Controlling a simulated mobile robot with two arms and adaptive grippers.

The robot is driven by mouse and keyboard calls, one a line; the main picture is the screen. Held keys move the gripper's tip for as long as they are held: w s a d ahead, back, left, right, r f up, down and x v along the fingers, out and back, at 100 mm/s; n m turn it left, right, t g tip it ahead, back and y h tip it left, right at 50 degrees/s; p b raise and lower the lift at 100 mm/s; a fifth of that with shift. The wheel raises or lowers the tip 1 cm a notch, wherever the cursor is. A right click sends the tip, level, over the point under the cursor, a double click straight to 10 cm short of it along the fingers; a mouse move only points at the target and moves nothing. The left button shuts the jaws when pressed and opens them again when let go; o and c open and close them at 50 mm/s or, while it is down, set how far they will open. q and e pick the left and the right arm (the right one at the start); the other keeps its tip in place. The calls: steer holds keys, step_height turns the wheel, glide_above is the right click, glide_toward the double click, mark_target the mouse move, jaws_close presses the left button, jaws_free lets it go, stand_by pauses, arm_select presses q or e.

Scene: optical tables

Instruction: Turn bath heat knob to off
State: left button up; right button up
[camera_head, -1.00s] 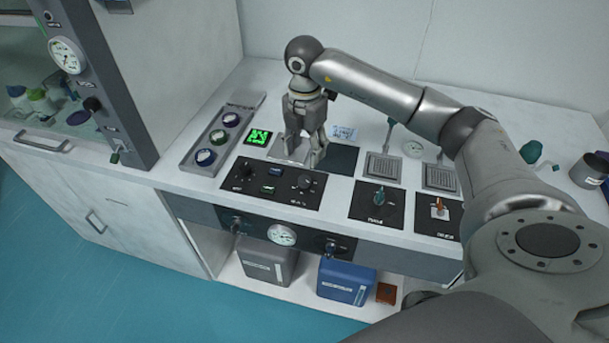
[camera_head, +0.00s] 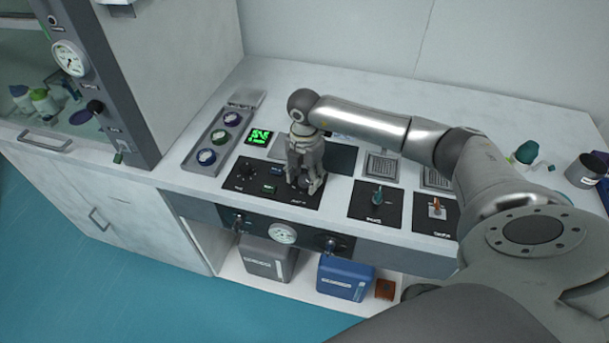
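A black control panel (camera_head: 262,197) lies on the front of the white worktop. It has a dark knob (camera_head: 247,171) at its left and small displays in the middle. My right gripper (camera_head: 304,184) points down over the panel's right knob, with its fingers apart on either side of the knob. The fingers mostly hide that knob, so its pointer and label cannot be read. I cannot tell whether the fingers touch it. The labels are too small to show which knob is the bath heat. My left gripper is not in view.
A grey tray (camera_head: 191,161) with several round dials stands left of the panel, near a green-lit display (camera_head: 258,137). Black plates with a teal-handled valve (camera_head: 378,196) and an orange-handled switch (camera_head: 437,208) lie to the right. A gauge (camera_head: 282,234) sits on the front face below.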

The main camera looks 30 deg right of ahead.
steer(key=c, duration=0.9)
